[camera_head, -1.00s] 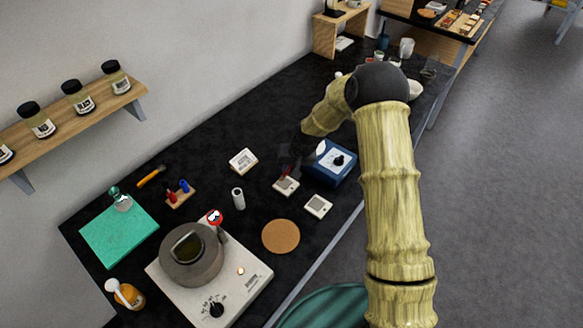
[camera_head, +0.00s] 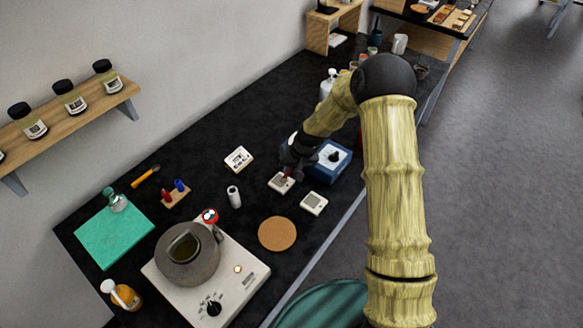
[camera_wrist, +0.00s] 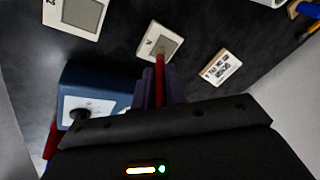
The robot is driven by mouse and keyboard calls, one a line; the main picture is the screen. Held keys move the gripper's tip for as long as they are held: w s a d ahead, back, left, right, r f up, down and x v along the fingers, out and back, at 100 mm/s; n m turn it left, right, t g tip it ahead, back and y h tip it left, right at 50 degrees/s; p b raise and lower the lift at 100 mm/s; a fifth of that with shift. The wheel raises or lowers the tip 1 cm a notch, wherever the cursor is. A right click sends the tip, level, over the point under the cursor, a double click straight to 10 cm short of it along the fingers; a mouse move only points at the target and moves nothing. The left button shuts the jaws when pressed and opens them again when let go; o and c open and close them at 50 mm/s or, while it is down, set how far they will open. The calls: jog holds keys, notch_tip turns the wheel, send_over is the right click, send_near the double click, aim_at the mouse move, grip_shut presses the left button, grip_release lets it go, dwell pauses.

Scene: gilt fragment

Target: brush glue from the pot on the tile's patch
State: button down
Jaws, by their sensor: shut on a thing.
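My gripper (camera_head: 290,167) is shut on a thin red-handled brush (camera_wrist: 160,78), which points at a small pale tile with a grey square patch (camera_head: 281,183). This tile also shows in the wrist view (camera_wrist: 160,42), just beyond the brush. I cannot tell whether the brush tip touches it. A second similar tile (camera_head: 313,203) lies nearer the bench's front edge, and it shows in the wrist view (camera_wrist: 82,12). The grey glue pot (camera_head: 187,270), with dark yellowish contents, sits on a white heater at the lower left, well away from my gripper.
A blue box with a dial (camera_head: 334,160) stands close beside my gripper. A white printed card (camera_head: 238,159), a white cylinder (camera_head: 234,197) and a round cork mat (camera_head: 277,234) lie nearby. A green mat (camera_head: 115,235) and an amber bottle (camera_head: 122,295) are farther left.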

jog(key=shift+w+a, duration=0.75)
jog(key=shift+a, duration=0.25)
jog(key=shift+s+d, duration=0.9)
jog(key=shift+d, duration=0.25)
jog(key=shift+w+a, duration=0.1)
jog(key=shift+w+a+b, duration=0.3)
jog(key=shift+w+a, duration=0.5)
jog(key=shift+a, duration=0.25)
jog(key=shift+s+d, duration=0.9)
jog(key=shift+d, duration=0.25)
